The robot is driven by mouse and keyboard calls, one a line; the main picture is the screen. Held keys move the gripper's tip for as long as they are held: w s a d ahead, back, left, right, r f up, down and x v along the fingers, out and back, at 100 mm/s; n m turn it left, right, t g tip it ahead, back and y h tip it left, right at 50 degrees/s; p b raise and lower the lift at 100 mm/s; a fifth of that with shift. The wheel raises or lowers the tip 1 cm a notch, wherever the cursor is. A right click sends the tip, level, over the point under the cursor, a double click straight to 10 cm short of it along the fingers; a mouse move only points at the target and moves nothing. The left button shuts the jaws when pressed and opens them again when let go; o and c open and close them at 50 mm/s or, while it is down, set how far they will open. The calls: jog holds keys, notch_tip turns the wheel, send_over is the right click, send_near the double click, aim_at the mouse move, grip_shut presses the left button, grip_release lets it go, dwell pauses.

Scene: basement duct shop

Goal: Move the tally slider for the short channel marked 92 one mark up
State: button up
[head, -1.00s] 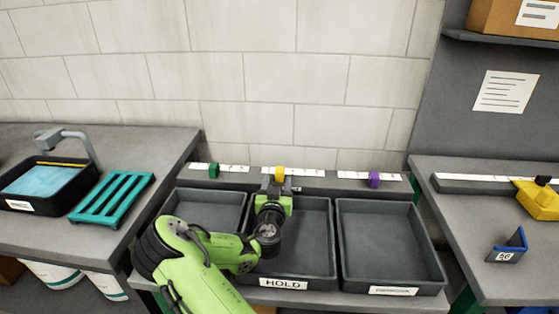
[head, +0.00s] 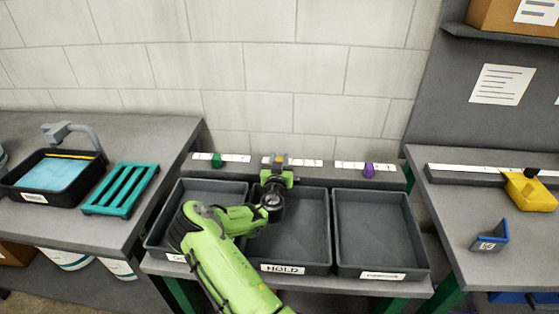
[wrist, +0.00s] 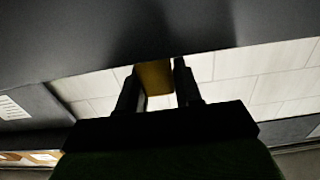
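Three tally sliders sit on marked white strips along the rail behind the trays: green (head: 217,160), yellow (head: 279,160) and purple (head: 369,170). The yellow one is near the left end of the middle strip, behind the HOLD tray (head: 283,268). My gripper (head: 276,172) is at the yellow slider. In the wrist view the yellow slider (wrist: 155,78) lies between my two fingers (wrist: 157,85). It is close to the left finger, with a narrow gap on the right. A short blue channel (head: 491,236) stands on the right bench; its tag is too small to read surely.
Grey trays stand left (head: 158,238) and right (head: 421,250) of the HOLD tray, and all three look empty. A teal rack (head: 120,189) and a black basin (head: 88,187) are on the left bench.

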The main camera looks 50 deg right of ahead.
grip_shut()
jog(key=s+d+b, duration=0.1)
jog(key=s+d, duration=0.1)
jog(key=s, duration=0.1)
jog(key=shift+s+d+b, duration=0.15)
jog(key=shift+d+b, duration=0.15)
jog(key=shift+b, duration=0.05)
jog(key=shift+r, duration=0.1)
jog(key=o, duration=0.7)
grip_release()
jog(key=shift+c, duration=0.2)
jog(key=shift+a, duration=0.1)
